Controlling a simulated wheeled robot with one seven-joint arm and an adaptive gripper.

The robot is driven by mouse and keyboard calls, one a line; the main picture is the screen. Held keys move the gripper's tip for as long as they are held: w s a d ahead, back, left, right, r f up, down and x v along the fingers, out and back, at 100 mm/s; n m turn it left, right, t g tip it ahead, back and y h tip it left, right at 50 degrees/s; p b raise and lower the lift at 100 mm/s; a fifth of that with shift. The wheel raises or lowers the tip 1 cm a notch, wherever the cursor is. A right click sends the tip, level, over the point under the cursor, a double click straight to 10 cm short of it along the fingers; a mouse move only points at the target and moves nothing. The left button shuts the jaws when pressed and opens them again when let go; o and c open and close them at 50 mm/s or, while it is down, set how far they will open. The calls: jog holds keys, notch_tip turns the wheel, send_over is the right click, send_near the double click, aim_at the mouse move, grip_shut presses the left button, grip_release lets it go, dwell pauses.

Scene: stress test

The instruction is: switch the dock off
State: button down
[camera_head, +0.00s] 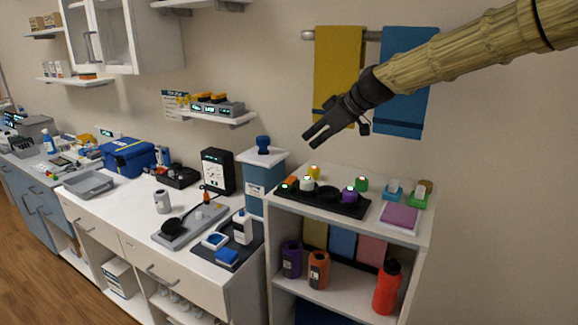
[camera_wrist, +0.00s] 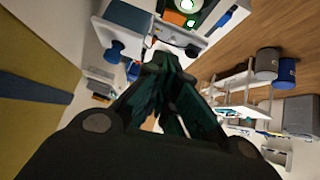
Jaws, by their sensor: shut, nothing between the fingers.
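A black dock-like tray (camera_head: 328,202) lies on top of the white shelf unit. It holds several small coloured pieces, some with green lights. A grey unit (camera_head: 217,108) with green displays and orange and yellow pieces sits on the wall shelf. I cannot tell for sure which of them is the dock, and no switch can be made out. My gripper (camera_head: 314,138) is shut and empty, in the air above and behind the black tray, in front of the yellow towel. In the wrist view its dark fingers (camera_wrist: 160,62) fill the middle.
Blue and yellow towels (camera_head: 404,85) hang on a rail behind my arm. A blue bin (camera_head: 262,180) with a knobbed white lid stands left of the white shelf unit (camera_head: 405,236). The counter (camera_head: 130,205) holds a black panel (camera_head: 218,171), a blue bag (camera_head: 128,157) and bottles.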

dwell(0.3)
jog(key=p, duration=0.3)
send_over(293, 178)
jog(key=f, duration=0.6)
jog(key=shift+s+f, duration=0.35)
jog(key=shift+s, duration=0.05)
jog(key=f, duration=0.1)
jog(key=f+p, duration=0.1)
jog(key=shift+w+f, duration=0.25)
jog(key=shift+f, duration=0.15)
jog(key=shift+f+p, duration=0.3)
jog(key=shift+f, duration=0.45)
